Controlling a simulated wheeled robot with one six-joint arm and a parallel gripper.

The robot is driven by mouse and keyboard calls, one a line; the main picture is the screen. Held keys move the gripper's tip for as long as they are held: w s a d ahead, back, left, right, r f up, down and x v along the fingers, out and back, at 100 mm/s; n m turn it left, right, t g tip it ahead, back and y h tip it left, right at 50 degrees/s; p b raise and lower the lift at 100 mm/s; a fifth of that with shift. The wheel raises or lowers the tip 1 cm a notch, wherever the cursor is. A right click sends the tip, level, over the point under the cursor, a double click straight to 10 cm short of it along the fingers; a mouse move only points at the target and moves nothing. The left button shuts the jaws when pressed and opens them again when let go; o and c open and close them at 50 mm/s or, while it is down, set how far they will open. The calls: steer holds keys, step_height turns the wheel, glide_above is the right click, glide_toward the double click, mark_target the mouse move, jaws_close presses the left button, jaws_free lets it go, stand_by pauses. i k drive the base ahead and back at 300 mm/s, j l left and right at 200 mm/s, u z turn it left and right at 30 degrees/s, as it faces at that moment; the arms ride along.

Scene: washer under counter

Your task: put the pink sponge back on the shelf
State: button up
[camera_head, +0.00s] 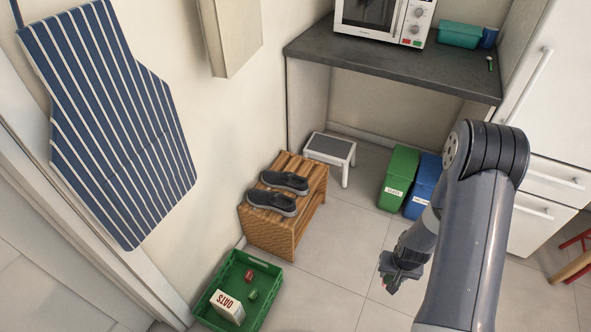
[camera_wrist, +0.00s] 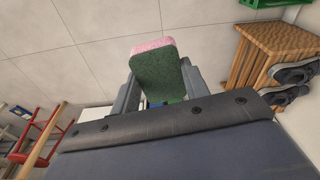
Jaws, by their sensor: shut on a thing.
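My gripper (camera_head: 397,268) hangs in the air over the tiled floor, right of the wooden slatted rack and in front of the bins. In the wrist view my gripper is shut on the sponge (camera_wrist: 157,72), with one grey finger at each side. The sponge has a dark green face and a pink layer along its far edge. In the head view only a small bit of it shows at the gripper, mostly hidden. No shelf clearly shows other than the wooden rack (camera_head: 252,226), which bears a pair of dark shoes (camera_head: 278,190).
A dark counter (camera_head: 390,68) bears a microwave (camera_head: 383,18) and a teal box (camera_head: 459,35). Below stand a step stool (camera_head: 330,149), a green bin (camera_head: 398,176) and a blue bin (camera_head: 423,184). A green crate (camera_head: 265,268) holds an oats box (camera_head: 227,307). Floor between is clear.

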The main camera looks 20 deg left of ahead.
mark_target(304, 169)
steer(key=i+u, duration=0.25)
steer(key=i, duration=0.25)
steer(key=i+l+u, duration=0.2)
steer(key=i, duration=0.25)
steer(key=i+l+u, duration=0.25)
steer(key=i, duration=0.2)
steer(key=i+l+u, duration=0.3)
steer(key=u, duration=0.15)
steer(key=i+l+u, duration=0.7)
steer(key=l+u, duration=0.25)
steer(key=l, duration=0.15)
